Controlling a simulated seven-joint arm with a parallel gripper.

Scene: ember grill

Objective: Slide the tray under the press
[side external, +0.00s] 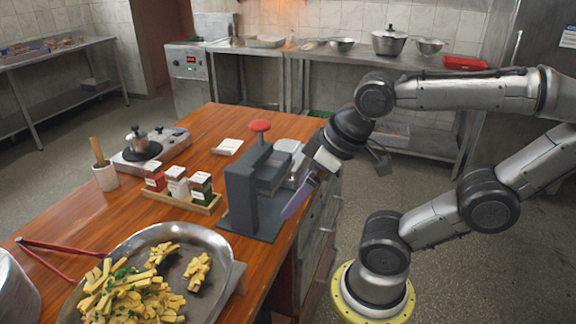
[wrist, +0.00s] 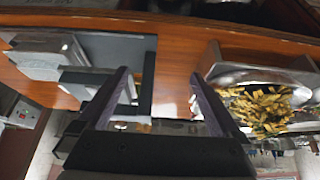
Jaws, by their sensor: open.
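A dark grey press (side external: 240,195) with a red knob (side external: 260,126) stands on a flat base near the right edge of the wooden table. Behind it sits a light metal tray-like piece (side external: 290,147), partly hidden by the press. A large metal tray (side external: 213,240) holding yellow fries is at the front; it also shows at right in the wrist view (wrist: 236,75). I cannot tell which tray the task means. My gripper (side external: 290,210) is open and empty, beside the press base at the table's edge. Its two fingers (wrist: 160,74) are spread apart in the wrist view.
Red-handled tongs (side external: 60,248) lie at the front left. Drawers (side external: 320,230) face the open floor below the table's right edge.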

